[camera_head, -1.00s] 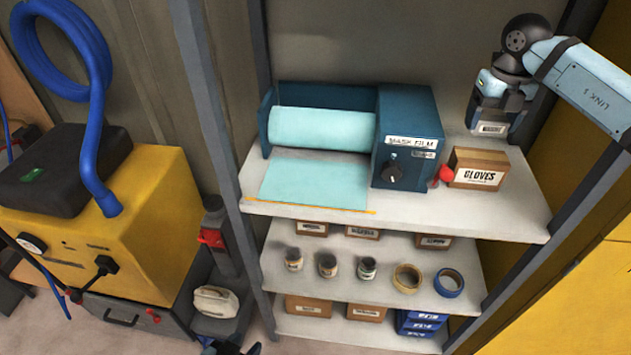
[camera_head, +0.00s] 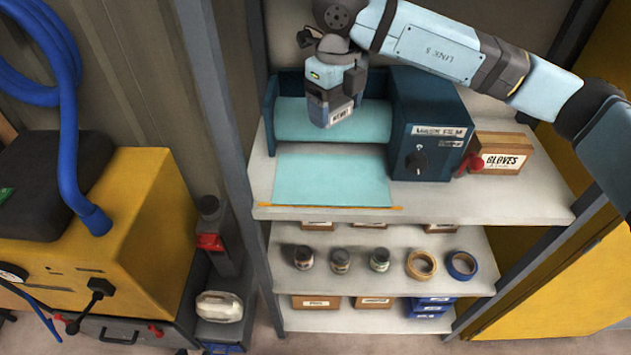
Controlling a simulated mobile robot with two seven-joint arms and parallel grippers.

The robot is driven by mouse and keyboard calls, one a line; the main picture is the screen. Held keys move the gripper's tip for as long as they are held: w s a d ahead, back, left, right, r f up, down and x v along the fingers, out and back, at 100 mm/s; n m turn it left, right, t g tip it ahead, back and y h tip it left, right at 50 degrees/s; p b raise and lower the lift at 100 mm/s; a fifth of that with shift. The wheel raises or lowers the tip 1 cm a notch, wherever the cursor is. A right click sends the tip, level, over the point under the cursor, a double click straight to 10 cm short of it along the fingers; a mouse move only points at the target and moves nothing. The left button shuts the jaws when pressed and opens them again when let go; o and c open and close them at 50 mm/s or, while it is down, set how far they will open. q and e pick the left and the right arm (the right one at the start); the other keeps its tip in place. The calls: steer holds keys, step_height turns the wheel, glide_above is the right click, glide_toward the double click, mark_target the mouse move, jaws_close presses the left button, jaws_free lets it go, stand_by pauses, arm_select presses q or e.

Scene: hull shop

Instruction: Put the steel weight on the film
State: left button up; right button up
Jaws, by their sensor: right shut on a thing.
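The film (camera_head: 333,182) is a light cyan sheet lying flat on the upper shelf, in front of its roll (camera_head: 333,120). My right gripper (camera_head: 334,97) points down above the roll, behind the sheet in the picture. The gripper covers much of the block. My left gripper is not in view.
The blue dispenser box (camera_head: 428,150) with a knob stands right of the film, and a gloves box (camera_head: 502,153) is beyond it. A grey post (camera_head: 217,110) rises at the left. Jars and tape rolls (camera_head: 421,264) sit on the shelf below.

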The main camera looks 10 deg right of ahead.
steer(key=p, duration=0.2)
glide_above(331, 190)
step_height(331, 190, down, 13)
steer(key=shift+d+f, duration=0.1)
steer(key=shift+f, duration=0.1)
steer(key=shift+w+f+p, duration=0.1)
steer(key=shift+f+p, duration=0.2)
steer(key=shift+f, duration=0.55)
step_height(331, 190, down, 3)
steer(key=shift+f+p, duration=0.2)
steer(key=shift+p, duration=0.2)
steer(key=shift+f, duration=0.25)
